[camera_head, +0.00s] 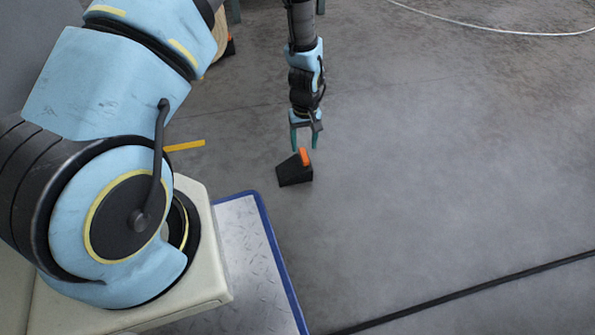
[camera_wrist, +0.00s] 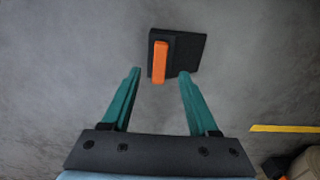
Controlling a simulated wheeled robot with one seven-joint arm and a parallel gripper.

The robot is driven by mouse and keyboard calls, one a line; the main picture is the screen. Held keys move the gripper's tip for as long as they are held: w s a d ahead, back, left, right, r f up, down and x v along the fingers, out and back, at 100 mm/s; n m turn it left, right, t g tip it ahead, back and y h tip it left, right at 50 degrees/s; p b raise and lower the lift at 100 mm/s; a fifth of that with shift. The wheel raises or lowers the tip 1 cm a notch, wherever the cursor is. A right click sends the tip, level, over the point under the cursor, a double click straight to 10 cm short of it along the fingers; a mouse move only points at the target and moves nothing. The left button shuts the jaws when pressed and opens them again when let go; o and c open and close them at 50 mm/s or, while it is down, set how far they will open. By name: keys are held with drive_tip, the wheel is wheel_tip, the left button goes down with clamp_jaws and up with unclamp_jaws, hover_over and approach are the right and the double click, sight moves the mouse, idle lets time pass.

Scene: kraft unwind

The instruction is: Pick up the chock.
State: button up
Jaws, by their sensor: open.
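The chock (camera_head: 293,172) is a black wedge with an orange handle (camera_head: 304,157), lying on the grey floor in the head view. In the wrist view the chock (camera_wrist: 187,52) is ahead of the fingertips, with its orange handle (camera_wrist: 160,62) upright in the picture. My gripper (camera_head: 303,146) is above the chock in the head view, pointing down. In the wrist view my gripper (camera_wrist: 160,72) has its two green fingers apart with nothing between them. The handle lies roughly in line with the gap, and the right fingertip overlaps the chock's near edge. I cannot tell whether they touch.
A black cable (camera_head: 470,289) crosses the floor at lower right, and a pale hose (camera_head: 480,26) curves at the top. A yellow floor strip (camera_head: 185,146) lies to the left. A wooden round object (camera_head: 220,32) stands at the back left. The floor around the chock is clear.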

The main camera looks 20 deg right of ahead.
sight(304, 154)
wheel_tip(304, 154, down, 4)
drive_tip(key=shift+f+b, duration=0.1)
drive_tip(key=shift+b, duration=1)
clamp_jaws()
